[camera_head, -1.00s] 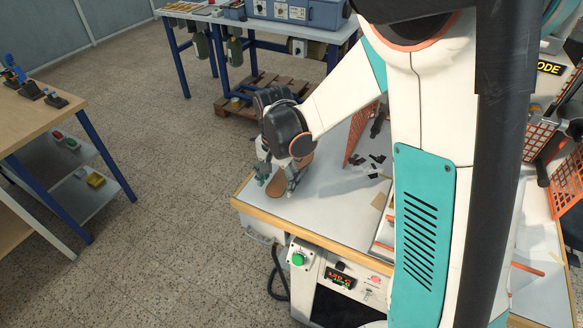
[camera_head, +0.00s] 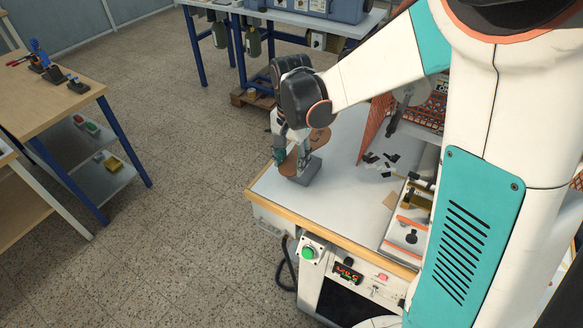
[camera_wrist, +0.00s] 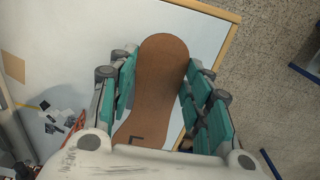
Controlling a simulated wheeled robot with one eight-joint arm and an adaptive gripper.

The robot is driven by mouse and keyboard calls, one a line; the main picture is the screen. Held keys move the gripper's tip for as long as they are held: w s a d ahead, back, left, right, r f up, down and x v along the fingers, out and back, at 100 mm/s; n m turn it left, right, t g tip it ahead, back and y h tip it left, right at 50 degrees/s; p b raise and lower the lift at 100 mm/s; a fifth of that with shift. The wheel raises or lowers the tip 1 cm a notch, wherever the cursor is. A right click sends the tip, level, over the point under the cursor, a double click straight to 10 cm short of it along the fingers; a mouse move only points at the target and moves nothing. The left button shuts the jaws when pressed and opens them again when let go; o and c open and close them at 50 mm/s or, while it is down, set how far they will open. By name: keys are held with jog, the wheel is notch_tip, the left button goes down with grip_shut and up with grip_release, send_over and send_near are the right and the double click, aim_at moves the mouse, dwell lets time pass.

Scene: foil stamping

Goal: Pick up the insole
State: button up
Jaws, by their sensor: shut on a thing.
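The brown insole (camera_wrist: 160,75) is between the two teal-padded fingers of my gripper (camera_wrist: 161,100) in the wrist view. The pads press on its two side edges and its rounded end sticks out past them. A dark L-shaped mark shows near its lower end, which my gripper body partly hides. In the head view the insole (camera_head: 319,138) is tilted up in my gripper (camera_head: 291,158), over the corner of the white-topped machine table (camera_head: 345,195). A grey block (camera_head: 302,172) stands on the table just below the insole.
A tan square (camera_head: 391,201) lies nearer, and an orange perforated guard (camera_head: 375,122) stands behind. A wooden workbench (camera_head: 45,100) is at the left, with open floor between.

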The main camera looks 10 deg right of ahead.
notch_tip(320, 180, up, 14)
jog(key=p, duration=0.2)
